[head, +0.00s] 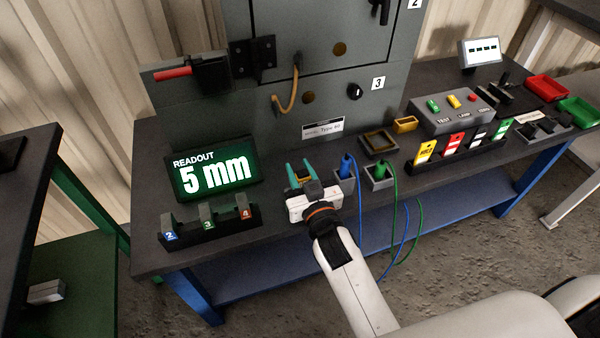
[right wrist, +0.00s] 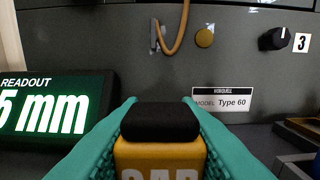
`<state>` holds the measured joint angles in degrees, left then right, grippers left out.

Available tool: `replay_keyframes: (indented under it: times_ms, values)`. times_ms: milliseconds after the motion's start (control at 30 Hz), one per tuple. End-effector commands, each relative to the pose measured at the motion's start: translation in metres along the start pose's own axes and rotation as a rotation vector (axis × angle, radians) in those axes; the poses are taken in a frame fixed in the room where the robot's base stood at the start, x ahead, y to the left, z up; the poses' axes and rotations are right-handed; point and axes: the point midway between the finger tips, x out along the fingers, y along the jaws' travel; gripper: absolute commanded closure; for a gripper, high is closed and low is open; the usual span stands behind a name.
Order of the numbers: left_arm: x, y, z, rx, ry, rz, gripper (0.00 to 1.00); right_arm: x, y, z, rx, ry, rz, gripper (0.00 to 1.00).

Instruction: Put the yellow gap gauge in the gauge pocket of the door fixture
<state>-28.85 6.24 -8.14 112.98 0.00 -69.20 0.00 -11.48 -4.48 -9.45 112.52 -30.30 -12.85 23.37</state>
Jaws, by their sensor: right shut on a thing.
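I cannot tell for sure which part is the gauge pocket; a small yellow open box (head: 405,124) and a dark square tray (head: 380,143) stand to the right. My left gripper is not in view.
The readout (head: 213,175) shows 5 mm. In front of it a black rack (head: 190,236) holds blocks marked 2, 3 and 4. Blue (head: 346,168) and green (head: 379,171) plugs with cables stand just right of my gripper. The grey cabinet (head: 300,70) rises behind.

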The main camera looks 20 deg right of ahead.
Motion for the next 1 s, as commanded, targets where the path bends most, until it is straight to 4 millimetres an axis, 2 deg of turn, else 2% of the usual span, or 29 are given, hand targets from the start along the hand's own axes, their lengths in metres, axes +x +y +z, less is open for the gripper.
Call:
replay_keyframes:
  times_ms: [333,367,467,500,833,1000]
  values:
    - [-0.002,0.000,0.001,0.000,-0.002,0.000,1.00,0.000,0.000,-0.001,0.000,-0.002,0.000,0.98]
    - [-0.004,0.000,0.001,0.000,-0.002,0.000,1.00,0.000,0.000,-0.002,0.000,0.000,0.000,0.68]
    - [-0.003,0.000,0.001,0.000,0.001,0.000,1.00,0.000,0.000,-0.001,0.000,0.000,0.000,0.52]
    - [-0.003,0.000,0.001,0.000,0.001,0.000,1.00,0.000,0.000,-0.001,0.000,0.000,0.000,0.49]
    - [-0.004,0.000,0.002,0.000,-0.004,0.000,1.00,0.000,0.000,0.001,-0.001,-0.001,0.001,0.49]
    - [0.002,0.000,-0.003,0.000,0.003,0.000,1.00,-0.023,0.000,0.000,0.001,0.003,0.000,0.49]
